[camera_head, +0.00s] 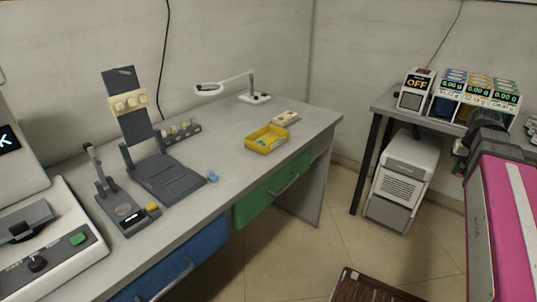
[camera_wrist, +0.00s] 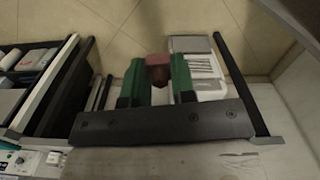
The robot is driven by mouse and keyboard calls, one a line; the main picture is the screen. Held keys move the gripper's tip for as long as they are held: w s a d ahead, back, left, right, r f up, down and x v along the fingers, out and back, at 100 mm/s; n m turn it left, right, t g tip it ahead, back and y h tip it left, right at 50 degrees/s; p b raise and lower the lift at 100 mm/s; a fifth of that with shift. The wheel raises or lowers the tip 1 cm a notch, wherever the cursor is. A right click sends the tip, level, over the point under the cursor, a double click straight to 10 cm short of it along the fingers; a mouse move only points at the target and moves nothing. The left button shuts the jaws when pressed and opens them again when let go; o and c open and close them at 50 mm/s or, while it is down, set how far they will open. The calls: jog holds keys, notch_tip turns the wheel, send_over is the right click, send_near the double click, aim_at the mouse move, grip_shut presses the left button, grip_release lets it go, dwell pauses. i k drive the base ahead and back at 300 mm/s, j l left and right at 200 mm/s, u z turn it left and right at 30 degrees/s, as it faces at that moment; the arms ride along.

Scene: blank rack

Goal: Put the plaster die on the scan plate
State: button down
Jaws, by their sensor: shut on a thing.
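My gripper (camera_wrist: 159,72) is shut in the wrist view. Its green fingers hold a small piece, dull pink on one part and dark brown on the other, which I take to be the plaster die (camera_wrist: 158,59). The fingers hide its sides. In the head view my pink arm is at the right, by the side table; the fingers and the held piece cannot be made out there. The scan plate seems to be the round disc (camera_head: 125,212) on the small dark device at the left of the long bench, well away from my arm. Nothing clearly lies on it.
On the long bench (camera_head: 236,130) stand a dark tilted stand (camera_head: 128,118) with cream pieces, a yellow tray (camera_head: 266,138) and a magnifier lamp (camera_head: 254,97). The side table (camera_head: 385,104) bears several display units. A white unit (camera_head: 404,172) stands below it. The bench's front middle is mostly clear.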

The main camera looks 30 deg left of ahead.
aim_at(18, 219)
jog(key=i+l+u, duration=0.15)
jog(key=u, duration=1.4)
